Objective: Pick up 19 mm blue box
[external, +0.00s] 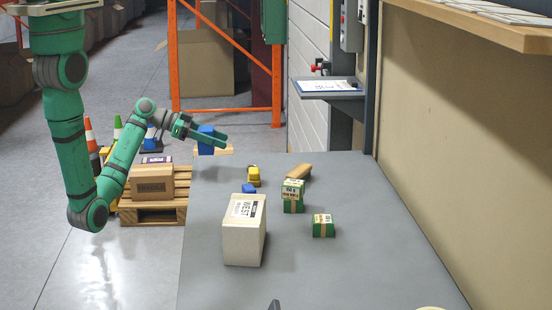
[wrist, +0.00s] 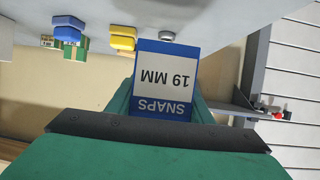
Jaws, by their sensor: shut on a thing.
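In the external view the blue box (external: 205,146) shows at my gripper (external: 218,140), near the far left corner of the table. It appears held up off the table top. Part of it is hidden by the fingers.
On the grey table (external: 330,270) stand a white box (external: 244,240), two green boxes (external: 292,203) (external: 323,230), a yellow item (external: 254,177), another blue item (external: 249,188) and a brown piece (external: 299,172). A clipboard shelf (external: 328,87) is beyond. The table's right front is clear.

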